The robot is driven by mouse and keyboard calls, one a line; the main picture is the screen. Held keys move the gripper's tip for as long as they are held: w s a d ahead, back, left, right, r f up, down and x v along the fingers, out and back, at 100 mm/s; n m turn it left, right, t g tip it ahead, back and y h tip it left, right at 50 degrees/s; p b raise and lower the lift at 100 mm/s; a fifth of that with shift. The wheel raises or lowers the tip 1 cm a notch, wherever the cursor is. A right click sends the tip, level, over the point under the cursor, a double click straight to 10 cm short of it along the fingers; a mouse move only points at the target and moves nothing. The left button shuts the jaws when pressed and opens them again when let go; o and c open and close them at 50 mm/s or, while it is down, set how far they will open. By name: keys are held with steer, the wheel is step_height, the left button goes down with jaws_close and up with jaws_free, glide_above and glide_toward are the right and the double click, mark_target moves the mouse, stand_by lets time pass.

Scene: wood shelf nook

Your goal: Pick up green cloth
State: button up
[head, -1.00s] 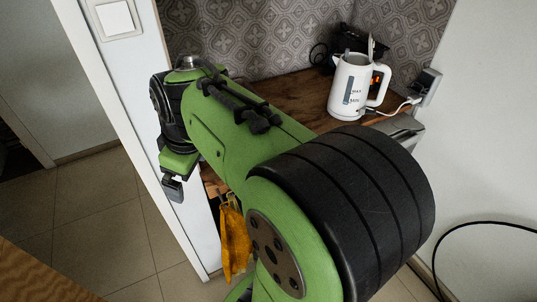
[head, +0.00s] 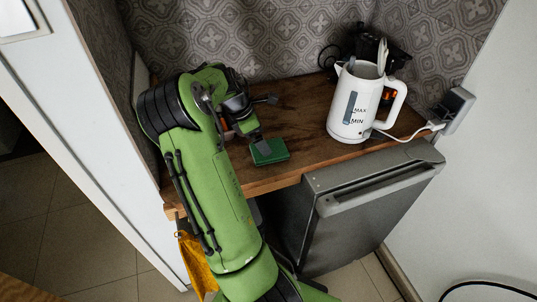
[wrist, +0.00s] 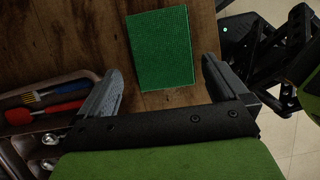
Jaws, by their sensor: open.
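The green cloth (head: 275,153) is a flat, bright green rectangle lying on the wooden shelf top, close to its front edge. It also shows whole in the wrist view (wrist: 160,48), with a finely woven surface. My gripper (head: 268,125) is over the shelf at the cloth, and one finger hides part of it in the head view. In the wrist view my gripper (wrist: 162,70) has its fingers wide apart, with the cloth lying ahead of and between them. Nothing is held. The height above the cloth is hard to tell.
A white kettle (head: 355,103) stands on the shelf to the right, with dark appliances behind it. A holder (wrist: 40,92) with red-handled and yellow tools lies left in the wrist view. A yellow cloth (head: 194,262) hangs below the shelf. A grey fridge (head: 365,205) is underneath.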

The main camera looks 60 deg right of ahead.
steer(key=b+x, duration=0.1)
steer(key=x, duration=0.4)
steer(key=shift+s+f+b, duration=0.25)
steer(key=shift+b, duration=0.05)
steer(key=shift+c, duration=0.5)
steer(key=shift+r, duration=0.1)
steer(key=c, duration=0.7)
steer(key=shift+o, duration=0.2)
step_height(320, 180, up, 10)
steer(key=p, duration=0.3)
steer(key=o, duration=0.8)
steer(key=shift+c, duration=0.2)
